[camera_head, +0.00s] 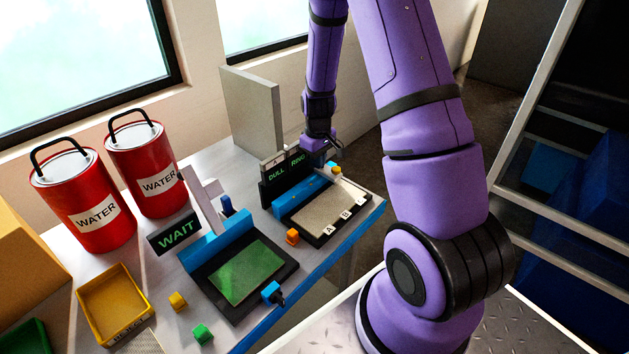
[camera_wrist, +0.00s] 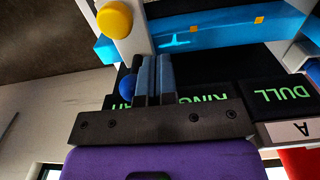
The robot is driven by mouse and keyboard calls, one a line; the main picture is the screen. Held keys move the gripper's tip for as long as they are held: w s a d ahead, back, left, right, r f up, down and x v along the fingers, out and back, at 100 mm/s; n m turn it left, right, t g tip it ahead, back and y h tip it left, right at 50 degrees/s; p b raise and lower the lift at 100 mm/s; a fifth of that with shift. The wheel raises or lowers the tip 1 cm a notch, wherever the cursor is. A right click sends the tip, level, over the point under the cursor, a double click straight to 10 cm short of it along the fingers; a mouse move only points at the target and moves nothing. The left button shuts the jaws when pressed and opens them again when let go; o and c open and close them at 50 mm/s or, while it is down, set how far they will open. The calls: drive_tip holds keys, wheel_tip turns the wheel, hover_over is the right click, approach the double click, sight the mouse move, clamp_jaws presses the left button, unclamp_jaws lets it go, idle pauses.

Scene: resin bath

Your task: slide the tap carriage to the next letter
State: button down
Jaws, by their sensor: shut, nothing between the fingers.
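A plate with letter labels A, B and C (camera_head: 327,214) lies in the right-hand station, with a blue rail (camera_head: 303,196) behind it. In the wrist view a white post (camera_wrist: 131,48) carries a round yellow knob (camera_wrist: 114,19) beside a blue bar (camera_wrist: 215,25). I cannot tell for sure which part is the tap carriage. My gripper (camera_head: 325,144) is behind the right station, by the DULL RING sign (camera_head: 286,175). In the wrist view its fingers (camera_wrist: 153,76) are together and empty. A blue ball (camera_wrist: 127,86) shows just left of them; contact is unclear.
A left station has a green screen (camera_head: 246,273) and a WAIT sign (camera_head: 175,233). Two red water cans (camera_head: 85,207) stand behind. A grey panel (camera_head: 252,105) stands behind my gripper.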

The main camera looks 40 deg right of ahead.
drive_tip(key=shift+a, duration=0.2)
drive_tip(key=shift+s+a, duration=0.1)
drive_tip(key=shift+a, duration=0.35)
drive_tip(key=shift+r, duration=0.1)
wheel_tip(320, 180, up, 9)
idle(1.0)
idle(0.4)
